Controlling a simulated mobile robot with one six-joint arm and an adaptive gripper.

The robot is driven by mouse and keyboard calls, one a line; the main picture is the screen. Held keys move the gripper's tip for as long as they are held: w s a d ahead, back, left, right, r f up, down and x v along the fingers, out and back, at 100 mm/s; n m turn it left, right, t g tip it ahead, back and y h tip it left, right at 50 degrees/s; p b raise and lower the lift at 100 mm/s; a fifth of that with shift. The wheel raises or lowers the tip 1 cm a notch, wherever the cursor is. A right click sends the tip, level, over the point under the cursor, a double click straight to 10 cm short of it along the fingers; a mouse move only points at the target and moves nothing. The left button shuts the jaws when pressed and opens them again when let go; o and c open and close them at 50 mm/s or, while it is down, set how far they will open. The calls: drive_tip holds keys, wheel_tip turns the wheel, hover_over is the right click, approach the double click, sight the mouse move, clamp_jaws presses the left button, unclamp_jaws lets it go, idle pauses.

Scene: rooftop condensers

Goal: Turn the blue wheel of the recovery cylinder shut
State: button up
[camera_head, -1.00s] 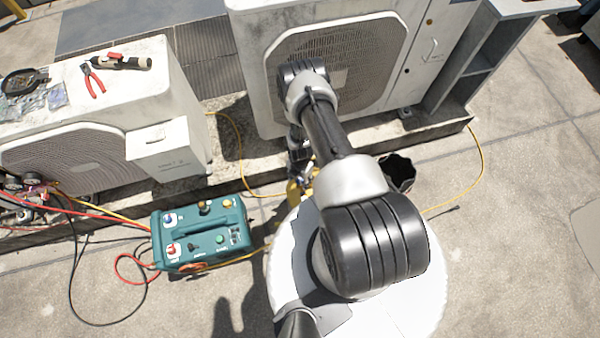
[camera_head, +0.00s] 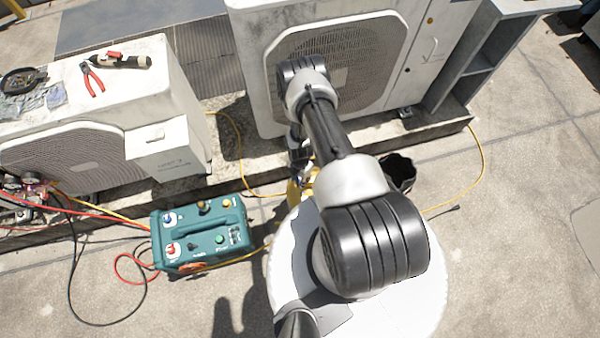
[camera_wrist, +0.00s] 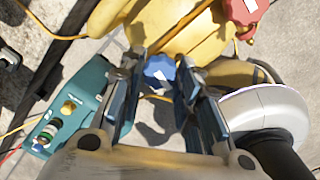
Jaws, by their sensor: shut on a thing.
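The recovery cylinder (camera_wrist: 195,30) is yellow and fills the top of the wrist view. In the head view only a small yellow part of it (camera_head: 294,190) shows beside my arm. Its blue wheel (camera_wrist: 160,71) sits between the fingertips of my gripper (camera_wrist: 160,82) in the wrist view. The fingers stand on either side of the wheel and are shut on it. A red wheel (camera_wrist: 246,10) is on the same cylinder, to the upper right. In the head view the blue wheel and the fingertips are hidden by my arm.
A teal recovery machine (camera_head: 203,238) with hoses stands on the ground to the left. White condensers (camera_head: 68,140) stand behind; pliers (camera_head: 93,80) lie on one. A dark open bucket-like container (camera_head: 400,172) is right of my arm. Ground at right is mostly clear.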

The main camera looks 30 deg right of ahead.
drive_tip(key=m+b, duration=0.2)
drive_tip(key=m, duration=0.2)
drive_tip(key=shift+f, duration=0.1)
drive_tip(key=m+b, duration=0.1)
drive_tip(key=m, duration=0.4)
drive_tip(key=shift+b, duration=0.3)
drive_tip(key=m+b, duration=0.1)
drive_tip(key=m, duration=0.3)
drive_tip(key=m+b, duration=0.1)
drive_tip(key=m, duration=0.4)
drive_tip(key=m+b, duration=0.1)
drive_tip(key=m, duration=0.2)
drive_tip(key=shift+s+m, duration=0.1)
drive_tip(key=shift+m, duration=0.2)
drive_tip(key=m, duration=0.4)
drive_tip(key=shift+b, duration=0.3)
drive_tip(key=m, duration=0.4)
drive_tip(key=shift+m, duration=1.9)
